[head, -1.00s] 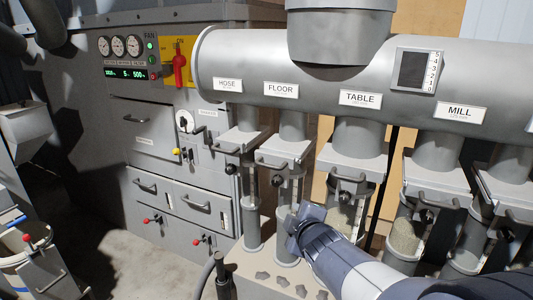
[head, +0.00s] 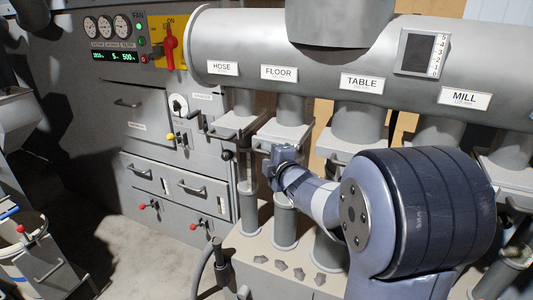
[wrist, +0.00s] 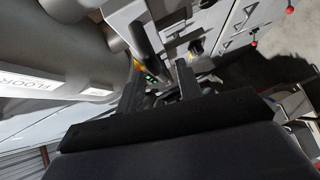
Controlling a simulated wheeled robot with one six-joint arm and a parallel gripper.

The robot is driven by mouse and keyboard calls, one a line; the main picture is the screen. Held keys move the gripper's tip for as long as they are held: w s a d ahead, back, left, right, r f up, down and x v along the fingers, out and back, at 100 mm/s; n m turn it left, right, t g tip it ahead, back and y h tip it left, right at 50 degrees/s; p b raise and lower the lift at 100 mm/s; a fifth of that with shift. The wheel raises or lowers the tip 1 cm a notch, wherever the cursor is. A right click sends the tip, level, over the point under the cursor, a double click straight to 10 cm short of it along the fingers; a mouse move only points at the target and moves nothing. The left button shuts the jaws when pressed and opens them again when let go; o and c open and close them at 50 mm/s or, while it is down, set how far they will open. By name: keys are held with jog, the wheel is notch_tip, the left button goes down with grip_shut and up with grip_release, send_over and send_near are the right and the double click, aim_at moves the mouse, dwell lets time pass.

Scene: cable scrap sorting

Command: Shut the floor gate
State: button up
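The floor gate (head: 287,131) is a grey slide plate on the pipe under the FLOOR label (head: 279,73). A bar handle shows at its front, and my gripper partly hides its lower front. My gripper (head: 281,160) is just below the gate's front edge in the head view; I cannot tell whether it touches. In the wrist view my gripper's two dark fingers (wrist: 160,88) stand apart with a gap between them, and nothing is clearly held. The FLOOR label also shows at the left of the wrist view (wrist: 45,85). How far the gate is pulled out is unclear.
The hose gate (head: 236,123) is close on the left, with a dark knob below it. The table gate (head: 340,143) is close on the right, partly behind my arm. The grey cabinet (head: 150,130) with drawers and the red fan lever (head: 170,43) stand at left.

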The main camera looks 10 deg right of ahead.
jog(key=shift+x, duration=1.15)
grip_shut()
